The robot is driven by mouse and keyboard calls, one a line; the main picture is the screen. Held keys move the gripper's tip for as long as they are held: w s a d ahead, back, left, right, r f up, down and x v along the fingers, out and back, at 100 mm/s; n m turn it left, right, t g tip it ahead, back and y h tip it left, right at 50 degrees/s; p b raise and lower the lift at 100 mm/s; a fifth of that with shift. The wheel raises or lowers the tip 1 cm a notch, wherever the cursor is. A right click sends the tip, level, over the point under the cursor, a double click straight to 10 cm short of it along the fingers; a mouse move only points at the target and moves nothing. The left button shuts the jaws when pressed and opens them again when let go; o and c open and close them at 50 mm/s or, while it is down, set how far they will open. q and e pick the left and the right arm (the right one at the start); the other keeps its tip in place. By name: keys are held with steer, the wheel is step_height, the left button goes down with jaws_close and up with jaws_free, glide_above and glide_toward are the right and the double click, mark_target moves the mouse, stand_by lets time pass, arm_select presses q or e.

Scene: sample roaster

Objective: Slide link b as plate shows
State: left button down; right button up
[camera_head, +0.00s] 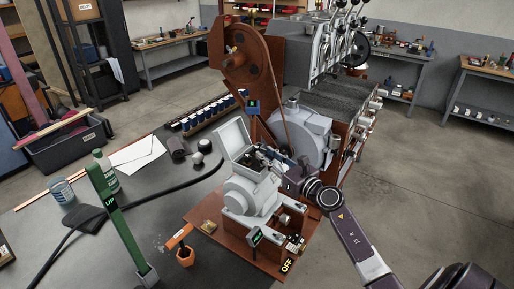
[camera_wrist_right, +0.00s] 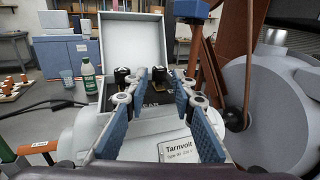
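The grey motor (camera_head: 250,194) stands on a brown base, with its terminal box lid (camera_head: 235,138) raised. The lid (camera_wrist_right: 132,42) also shows in the right wrist view, with black-capped posts (camera_wrist_right: 122,76) and small brass-coloured parts in the box below. I cannot tell which part is link b. A white plate (camera_wrist_right: 176,151) on the motor reads "Tarnvolt" with smaller text beneath. My right gripper (camera_wrist_right: 160,84) is open, its blue-padded fingers spread at the near side of the open box. Nothing shows clearly held between them. My left gripper is not in view.
A belt wheel (camera_head: 248,58) and a grey round housing (camera_head: 299,138) stand close behind and right of the box. A green post marked UP (camera_head: 117,215) and an orange-handled item (camera_head: 179,237) are left of the motor.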

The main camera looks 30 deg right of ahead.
mark_target(259, 149)
steer(key=w, duration=0.5)
steer(key=shift+w+a, duration=0.3)
steer(key=shift+w, duration=0.1)
jaws_close()
